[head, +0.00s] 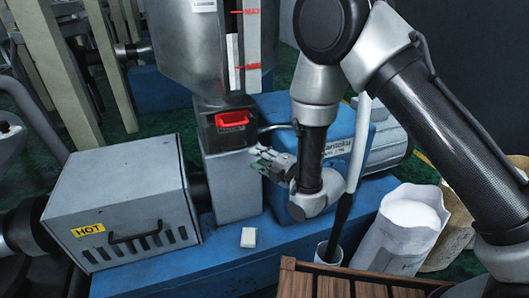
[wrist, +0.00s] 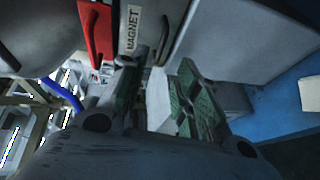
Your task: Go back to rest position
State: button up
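My gripper (head: 262,163) is beside the grey column under the hopper, just below and right of the red handle (head: 232,118). In the wrist view my gripper (wrist: 158,78) has its two green fingers apart, with nothing seen between them. The red handle (wrist: 97,32) and a MAGNET label (wrist: 133,30) show just beyond the fingertips in the wrist view. My arm comes in from the right and bends down to the gripper. I cannot tell whether the fingers touch the column.
A grey HOT box (head: 125,205) stands at left. A small white block (head: 248,237) lies on the blue base (head: 190,262). A white sack (head: 405,225), a cup (head: 328,253) with a dark rod and a wooden slatted crate (head: 335,283) are near my arm. A blue motor (head: 350,130) is behind it.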

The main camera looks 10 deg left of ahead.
jog(key=s+d+f+m+g+h, duration=0.6)
jog(key=d+f+m+h, duration=0.2)
jog(key=d+f, duration=0.3)
jog(key=s+d+r+m+h, duration=0.1)
jog(key=s+d+r+m, duration=0.4)
jog(key=d+r, duration=0.7)
jog(key=s+d+r+m+h, duration=0.2)
jog(key=s+d+r+m, duration=0.4)
jog(key=d+r, duration=0.6)
jog(key=s+d+r+m+t+h, duration=0.1)
jog(key=s+d+r+m+h, duration=0.1)
jog(key=s+d+r+m, duration=0.3)
jog(key=d+r+m, duration=0.4)
jog(key=d+r, duration=0.3)
jog(key=d, duration=0.3)
jog(key=shift+s+d+r, duration=0.25)
jog(key=shift+d+r, duration=0.1)
jog(key=shift+d, duration=0.05)
